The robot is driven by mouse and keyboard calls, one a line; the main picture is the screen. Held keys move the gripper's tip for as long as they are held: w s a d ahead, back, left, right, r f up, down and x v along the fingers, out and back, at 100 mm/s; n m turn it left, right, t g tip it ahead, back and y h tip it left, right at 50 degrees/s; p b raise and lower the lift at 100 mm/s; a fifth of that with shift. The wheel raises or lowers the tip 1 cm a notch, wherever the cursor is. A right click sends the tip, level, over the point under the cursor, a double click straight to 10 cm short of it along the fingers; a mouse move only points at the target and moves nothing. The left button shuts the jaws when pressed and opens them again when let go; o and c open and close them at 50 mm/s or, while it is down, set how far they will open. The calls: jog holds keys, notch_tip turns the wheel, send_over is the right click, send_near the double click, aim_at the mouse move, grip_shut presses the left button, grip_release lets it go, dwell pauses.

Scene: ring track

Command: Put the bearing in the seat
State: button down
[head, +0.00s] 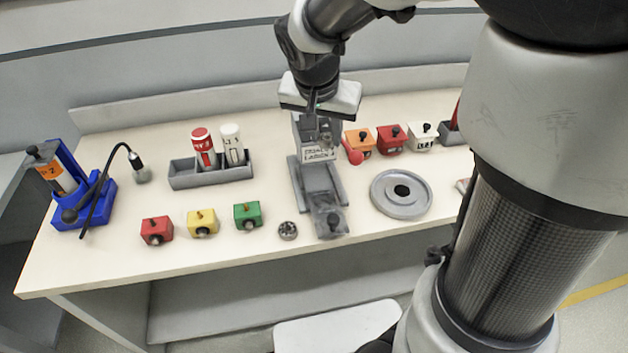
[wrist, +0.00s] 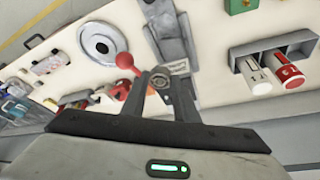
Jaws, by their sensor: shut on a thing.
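My gripper (head: 315,118) is over the back middle of the table, above the grey press-like stand. In the wrist view its fingers (wrist: 161,92) are closed on a small round metal ring that looks like the bearing (wrist: 162,82). The fingers cover part of it. A wide grey round plate with a dark centre hole (head: 401,192), which may be the seat, lies flat to the right of the stand. It also shows in the wrist view (wrist: 102,42), apart from the gripper. A small round metal part (head: 288,230) lies near the table's front edge.
The grey stand (head: 321,192) has a red-ball lever (head: 355,157) near my gripper. Coloured blocks (head: 202,223) line the front left; more boxes (head: 391,140) stand back right. A grey tray (head: 212,174) holds red and white bottles. A blue fixture (head: 82,192) stands far left.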

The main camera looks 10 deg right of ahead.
jog(key=shift+s+a+r+m+b, duration=0.2)
jog(key=shift+r+m+b, duration=0.1)
jog(key=shift+m, duration=0.1)
notch_tip(320, 180, down, 18)
jog(key=b, duration=0.3)
jog(key=shift+d+r, duration=0.1)
jog(key=shift+r, duration=0.05)
jog(key=shift+f+b, duration=0.35)
jog(key=shift+b, duration=0.1)
jog(key=shift+f+b, duration=0.25)
jog(key=shift+b, duration=0.1)
jog(key=c, duration=1.4)
grip_release()
